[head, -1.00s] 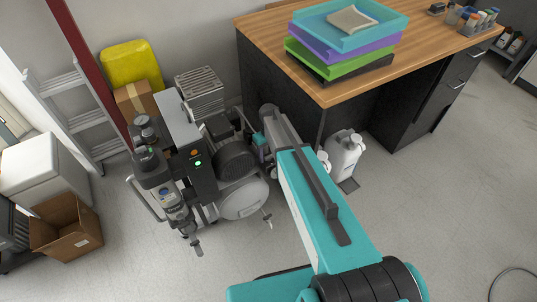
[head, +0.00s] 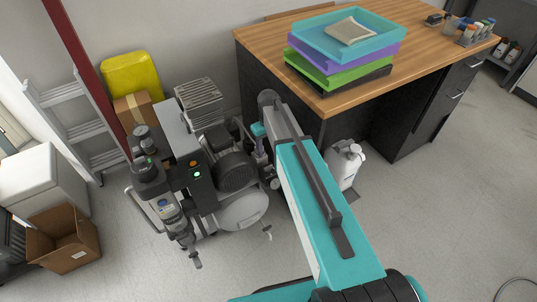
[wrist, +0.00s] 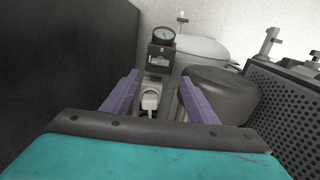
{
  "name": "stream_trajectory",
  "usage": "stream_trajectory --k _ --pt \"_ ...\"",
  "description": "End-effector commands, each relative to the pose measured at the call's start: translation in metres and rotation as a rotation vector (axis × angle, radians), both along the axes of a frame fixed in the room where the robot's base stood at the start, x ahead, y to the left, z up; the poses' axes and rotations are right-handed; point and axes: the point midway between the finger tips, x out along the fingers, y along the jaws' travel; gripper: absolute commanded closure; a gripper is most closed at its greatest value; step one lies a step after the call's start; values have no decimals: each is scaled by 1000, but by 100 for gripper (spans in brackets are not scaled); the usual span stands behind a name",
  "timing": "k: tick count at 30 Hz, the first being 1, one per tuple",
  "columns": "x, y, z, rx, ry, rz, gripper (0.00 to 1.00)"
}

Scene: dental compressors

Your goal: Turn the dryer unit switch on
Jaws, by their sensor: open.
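The compressor assembly stands on the floor left of the desk in the head view. It has a grey upright cabinet (head: 176,128) and a dark panel with an orange light (head: 194,163) above a lit green light (head: 197,174). I cannot make out which part is the dryer switch. My gripper (wrist: 158,82) is open, its two purple fingers apart and pointing at the machine. Between and beyond them, the wrist view shows a dark box (wrist: 160,59) with a round gauge (wrist: 164,36) on top and a white plug-like fitting (wrist: 151,97) below.
The dark desk side (wrist: 70,50) is close on the left in the wrist view. A dark rounded motor cover (wrist: 220,95) and perforated panel (wrist: 290,105) lie to the right. Open floor lies at right in the head view.

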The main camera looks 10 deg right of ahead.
Motion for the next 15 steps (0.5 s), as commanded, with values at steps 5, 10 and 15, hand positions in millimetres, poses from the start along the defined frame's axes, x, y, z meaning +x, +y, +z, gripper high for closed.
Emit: stream_trajectory --k 5,10,15 --pt "0 0 18 0 -1 0 47" --pt "0 0 25 0 0 0 47" --pt "0 0 26 0 0 0 47"
